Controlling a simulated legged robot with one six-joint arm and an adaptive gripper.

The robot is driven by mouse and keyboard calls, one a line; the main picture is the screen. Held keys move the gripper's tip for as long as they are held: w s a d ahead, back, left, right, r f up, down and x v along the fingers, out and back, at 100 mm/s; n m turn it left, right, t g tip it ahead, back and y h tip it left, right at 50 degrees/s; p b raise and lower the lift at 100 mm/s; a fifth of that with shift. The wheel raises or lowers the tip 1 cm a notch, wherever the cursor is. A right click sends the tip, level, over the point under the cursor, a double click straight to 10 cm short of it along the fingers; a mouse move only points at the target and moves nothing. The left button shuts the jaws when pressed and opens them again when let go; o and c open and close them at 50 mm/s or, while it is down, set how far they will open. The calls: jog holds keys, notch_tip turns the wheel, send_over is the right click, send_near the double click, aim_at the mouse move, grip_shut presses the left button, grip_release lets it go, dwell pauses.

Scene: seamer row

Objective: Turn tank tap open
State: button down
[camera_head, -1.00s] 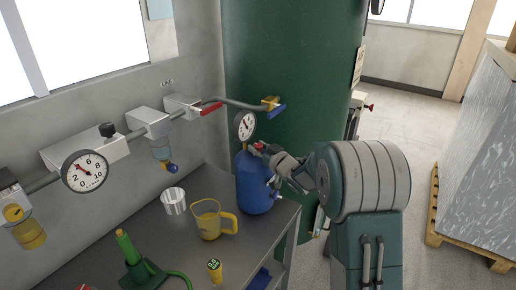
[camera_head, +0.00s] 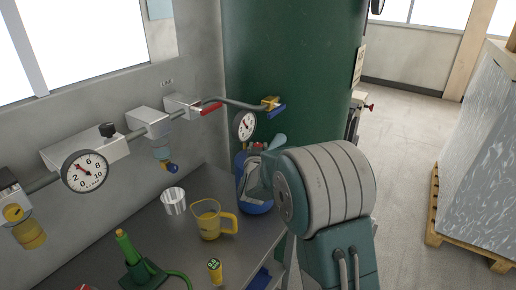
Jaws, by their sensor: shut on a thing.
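A blue tank (camera_head: 257,208) stands on the grey bench, with a round white dial gauge (camera_head: 244,125) above it. A small red tap (camera_head: 259,146) shows at the top of the tank. My gripper (camera_head: 256,152) is at the tank's top, shut on what looks like this red tap. My arm covers most of the gripper and the tank's right side, so the fingertips and the tap's angle cannot be made out. A brass valve with a blue lever (camera_head: 276,111) sits on the big green tank (camera_head: 300,60) behind, apart from my gripper.
A pipe with gauges runs along the wall. Open floor (camera_head: 405,150) lies right, before a wrapped pallet load (camera_head: 490,150).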

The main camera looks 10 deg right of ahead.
jog(key=m+g+h, duration=0.1)
jog(key=m+h, duration=0.1)
jog(key=h, duration=0.1)
jog(key=m+g+h, duration=0.2)
jog(key=h, duration=0.1)
jog(key=shift+w+a+m, duration=0.15)
jog(key=shift+a+m, duration=0.05)
jog(key=shift+m, duration=0.1)
jog(key=shift+r+m+g+h, duration=0.1)
jog(key=shift+m+g+h, duration=1.8)
jog(key=shift+g+h, duration=0.35)
jog(key=shift+c, duration=1.5)
grip_release()
jog(key=shift+g, duration=0.35)
